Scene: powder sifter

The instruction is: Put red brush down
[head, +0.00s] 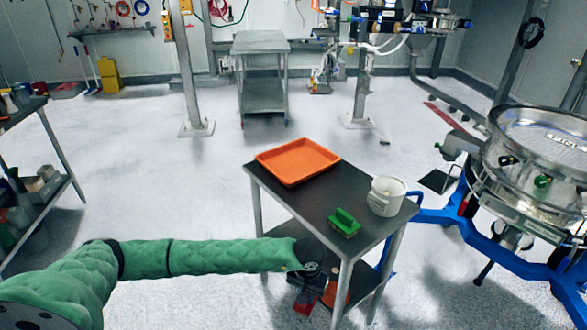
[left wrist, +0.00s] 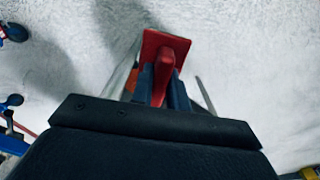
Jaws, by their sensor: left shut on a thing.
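My left gripper (head: 307,282) is at the near left side of the small dark-topped table (head: 318,188), below the level of its top. It is shut on the red brush (left wrist: 165,50), whose handle sits between the fingers in the left wrist view. In the head view the red brush (head: 303,306) shows below the gripper, partly hidden. I cannot tell whether it touches anything beneath. A green brush (head: 344,222) lies on the tabletop. My right gripper is in neither view.
An orange tray (head: 297,161) and a white bucket (head: 386,196) stand on the tabletop. An orange-red thing (head: 336,294) shows under the table beside my gripper. The steel sifter (head: 535,160) on its blue frame stands at right. Open floor lies at left.

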